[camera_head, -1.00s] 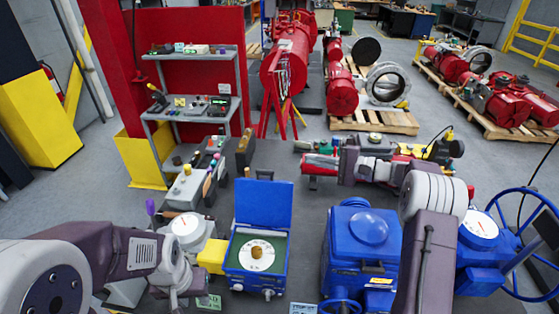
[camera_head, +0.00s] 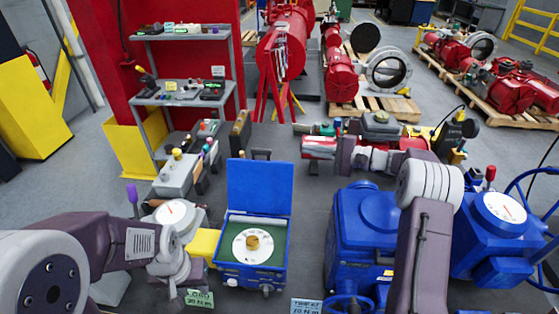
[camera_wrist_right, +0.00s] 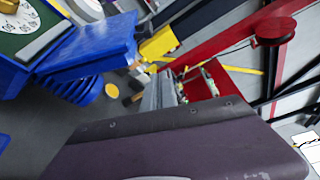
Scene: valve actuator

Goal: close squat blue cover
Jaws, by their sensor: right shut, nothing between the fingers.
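The squat blue box (camera_head: 221,276) stands low in the middle foreground of the head view. Its blue cover (camera_head: 259,187) stands up open at the back edge. Inside are a green panel, a white dial (camera_head: 270,245) and a brass knob. The dial also shows at the top left of the right wrist view (camera_wrist_right: 17,17). My right gripper (camera_head: 343,155) is beyond and to the right of the open cover, apart from it, and shut; its fingertips are hard to make out. My left gripper (camera_head: 182,268) is low, left of the box; its fingers are unclear.
A tall blue actuator (camera_head: 362,225) stands right of the box, with my right arm passing in front. Another blue actuator with a white dial (camera_head: 503,208) and handwheel is further right. A yellow block (camera_head: 205,243) adjoins the box's left. Grey shelves (camera_head: 183,100) stand behind.

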